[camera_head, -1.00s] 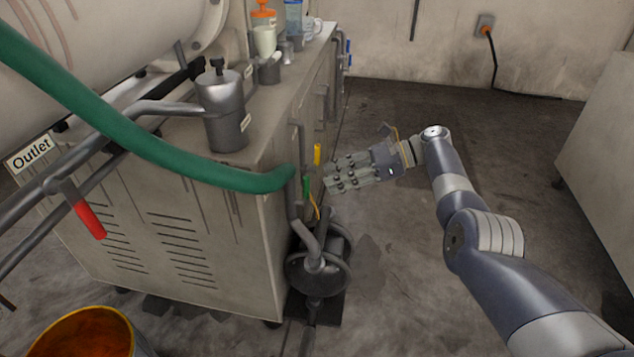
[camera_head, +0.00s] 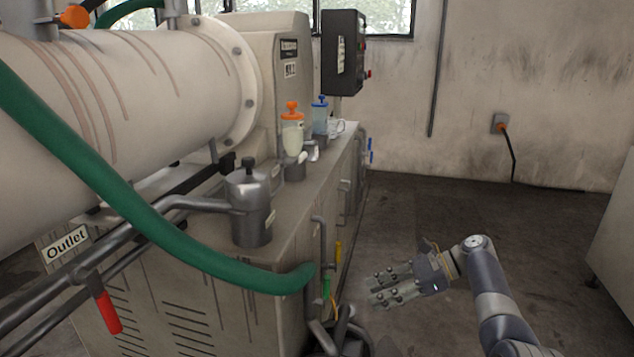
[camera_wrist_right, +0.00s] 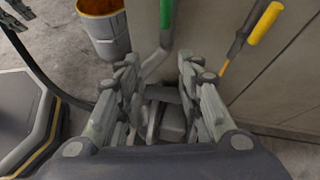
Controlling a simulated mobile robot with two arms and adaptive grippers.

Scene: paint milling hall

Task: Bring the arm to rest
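My right gripper (camera_head: 392,287) is at the lower right of the head view, on an arm that comes in from the lower right. It is out over the floor, to the right of the machine cabinet, with its fingers pointing left. In the right wrist view its two fingers (camera_wrist_right: 160,90) stand apart with nothing between them, so it is open and empty. Beyond the fingers are a dark fitting and pipes low at the cabinet. My left gripper does not show in the head view.
The cabinet (camera_head: 270,318) carries a grey metal pot (camera_head: 250,212) and bottles. A green hose (camera_head: 150,215) crosses in front. A yellow handle (camera_wrist_right: 265,22) and an orange-stained bucket (camera_wrist_right: 108,36) show in the wrist view. Floor (camera_head: 440,210) between cabinet and back wall is clear.

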